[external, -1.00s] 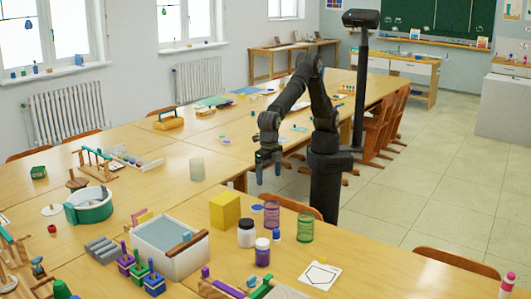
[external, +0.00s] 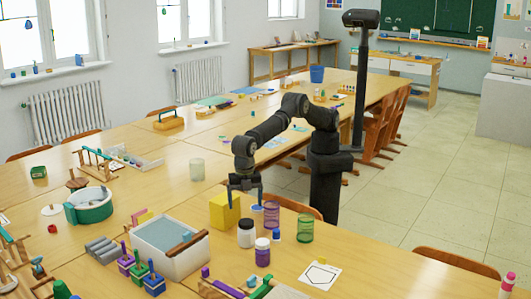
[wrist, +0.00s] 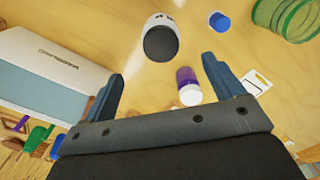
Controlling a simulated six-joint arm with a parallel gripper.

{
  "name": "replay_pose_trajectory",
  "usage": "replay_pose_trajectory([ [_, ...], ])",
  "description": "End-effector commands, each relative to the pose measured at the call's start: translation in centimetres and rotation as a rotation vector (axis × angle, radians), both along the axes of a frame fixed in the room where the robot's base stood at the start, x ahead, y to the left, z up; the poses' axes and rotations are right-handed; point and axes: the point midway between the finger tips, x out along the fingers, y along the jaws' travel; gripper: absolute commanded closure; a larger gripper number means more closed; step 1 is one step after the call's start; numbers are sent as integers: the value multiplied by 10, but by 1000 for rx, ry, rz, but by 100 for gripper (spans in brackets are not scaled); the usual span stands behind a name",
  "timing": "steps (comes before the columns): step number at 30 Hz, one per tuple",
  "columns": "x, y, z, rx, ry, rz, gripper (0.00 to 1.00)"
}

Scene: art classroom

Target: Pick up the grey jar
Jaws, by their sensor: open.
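A white jar with a dark grey lid (external: 246,238), the nearest match to the grey jar, stands upright on the table. It also shows in the wrist view (wrist: 163,22), beyond the gap between my fingers. My gripper (external: 245,201) is open and empty, pointing down above the table near this jar and apart from it. In the wrist view, my gripper (wrist: 160,80) has its fingers wide apart. A purple jar with a white lid (external: 262,255) stands close beside the jar, and in the wrist view (wrist: 187,80) it lies near my right finger.
A yellow block (external: 222,212) stands left of the jar. A purple see-through cup (external: 271,214) and a green one (external: 305,228) stand to its right. A white tub (external: 168,258) is at the left. A pale see-through cup (external: 197,170) stands farther back.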

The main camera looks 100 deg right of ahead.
Motion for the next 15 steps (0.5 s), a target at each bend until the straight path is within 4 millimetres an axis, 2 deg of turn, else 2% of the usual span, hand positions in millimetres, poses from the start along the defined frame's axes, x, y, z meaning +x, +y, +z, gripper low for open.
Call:
replay_pose_trajectory([
  [3, -1, -1, -28, -3, 2, 1, 14],
  [9, -1, 0, -66, -1, 1, 2, 14],
  [15, 0, 0, -80, 0, 0, 2, 14],
])
